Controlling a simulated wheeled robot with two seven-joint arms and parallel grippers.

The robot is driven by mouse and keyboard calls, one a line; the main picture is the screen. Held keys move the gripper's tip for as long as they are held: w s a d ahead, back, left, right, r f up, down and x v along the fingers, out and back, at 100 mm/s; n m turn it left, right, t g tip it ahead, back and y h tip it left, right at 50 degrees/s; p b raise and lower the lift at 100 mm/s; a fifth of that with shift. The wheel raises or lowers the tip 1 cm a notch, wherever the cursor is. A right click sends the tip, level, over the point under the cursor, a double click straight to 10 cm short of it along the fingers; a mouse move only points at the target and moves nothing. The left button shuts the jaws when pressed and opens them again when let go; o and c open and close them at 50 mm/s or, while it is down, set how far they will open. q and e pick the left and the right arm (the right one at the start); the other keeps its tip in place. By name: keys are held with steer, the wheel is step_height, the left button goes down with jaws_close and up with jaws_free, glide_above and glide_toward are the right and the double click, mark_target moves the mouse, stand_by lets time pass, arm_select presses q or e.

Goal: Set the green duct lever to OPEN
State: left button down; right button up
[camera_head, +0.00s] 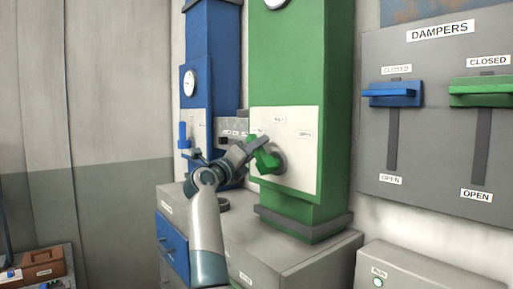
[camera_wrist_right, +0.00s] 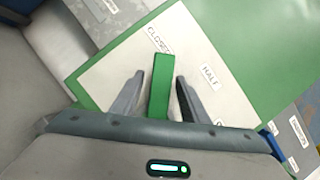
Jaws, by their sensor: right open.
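The green duct lever (camera_head: 266,160) sits on a pale plate (camera_head: 303,172) on the front of the green duct (camera_head: 290,60). The plate carries HALF and OPEN labels in the head view; my right gripper covers its left part. In the right wrist view the green lever (camera_wrist_right: 160,85) stands between my fingers, its far end just below the CLOSED label (camera_wrist_right: 159,40). The HALF label (camera_wrist_right: 209,76) is to its right. My right gripper (camera_head: 257,146) is open around the lever (camera_wrist_right: 158,95), with a gap on each side. My left gripper is not in view.
A blue duct (camera_head: 210,50) with its own blue lever (camera_head: 184,135) stands to the left. The DAMPERS panel (camera_head: 436,150) at right has a blue handle (camera_head: 392,94) and a green handle (camera_head: 482,91), both by CLOSED. A grey cabinet (camera_head: 305,257) is below.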

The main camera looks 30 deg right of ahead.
jaws_close()
